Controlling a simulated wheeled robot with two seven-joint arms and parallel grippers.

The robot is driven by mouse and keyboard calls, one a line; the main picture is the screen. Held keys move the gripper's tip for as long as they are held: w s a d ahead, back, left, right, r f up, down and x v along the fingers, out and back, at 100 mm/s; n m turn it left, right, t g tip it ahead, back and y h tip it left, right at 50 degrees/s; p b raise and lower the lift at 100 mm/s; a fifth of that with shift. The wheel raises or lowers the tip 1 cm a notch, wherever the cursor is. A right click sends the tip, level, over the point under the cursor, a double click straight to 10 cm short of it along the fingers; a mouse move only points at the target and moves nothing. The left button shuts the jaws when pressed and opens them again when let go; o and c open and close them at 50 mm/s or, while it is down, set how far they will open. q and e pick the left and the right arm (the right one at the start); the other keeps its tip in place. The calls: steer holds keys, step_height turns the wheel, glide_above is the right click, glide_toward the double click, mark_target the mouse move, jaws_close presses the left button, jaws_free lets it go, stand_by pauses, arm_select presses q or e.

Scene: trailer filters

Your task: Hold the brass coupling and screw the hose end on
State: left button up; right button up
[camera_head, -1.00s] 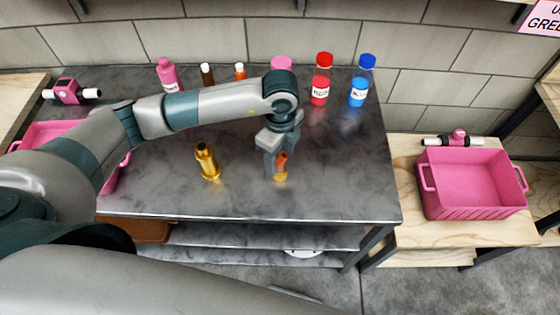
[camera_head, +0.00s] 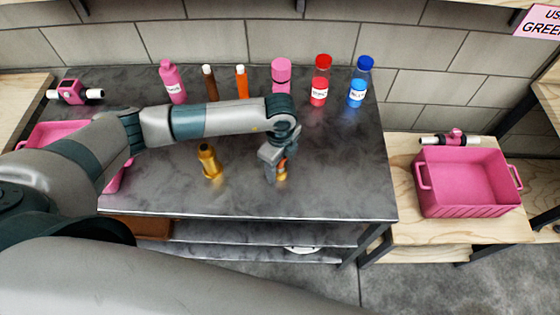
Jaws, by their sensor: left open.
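A brass fitting (camera_head: 209,163) stands upright on the dark table, left of my left gripper. My left gripper (camera_head: 275,175) is open and points down, with its fingers low near the tabletop. A small orange piece with a brass lower end (camera_head: 283,173) is at the fingers' right side and partly hidden by them. I cannot tell whether the fingers touch it. Which of the two brass pieces is the coupling and which the hose end is not clear. My right gripper is not in view.
Several bottles stand along the back, including a pink bottle (camera_head: 173,83), a red-capped bottle (camera_head: 320,82) and a blue one (camera_head: 358,84). A pink crate (camera_head: 464,205) sits on the wooden table at right. The dark table's front right (camera_head: 345,190) is clear.

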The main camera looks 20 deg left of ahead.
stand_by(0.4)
arm_select(q)
steer(key=c, duration=1.2)
steer(key=shift+r, duration=0.1)
steer(key=shift+r+b, duration=0.45)
steer(key=shift+r, duration=0.05)
step_height(320, 180, up, 2)
steer(key=shift+w+r+b, duration=0.1)
steer(key=shift+r+b, duration=0.05)
steer(key=shift+b, duration=0.55)
steer(key=shift+s+d+r+b, duration=0.5)
steer(key=shift+s+d+r, duration=0.75)
steer(key=shift+s, duration=0.25)
steer(key=shift+s+d+r+b, duration=0.5)
steer(key=shift+s+d+r, duration=0.8)
steer(key=shift+s, duration=0.25)
steer(key=shift+s+d+r+b, duration=0.5)
steer(key=shift+s+d+r, duration=0.75)
steer(key=shift+s, duration=0.25)
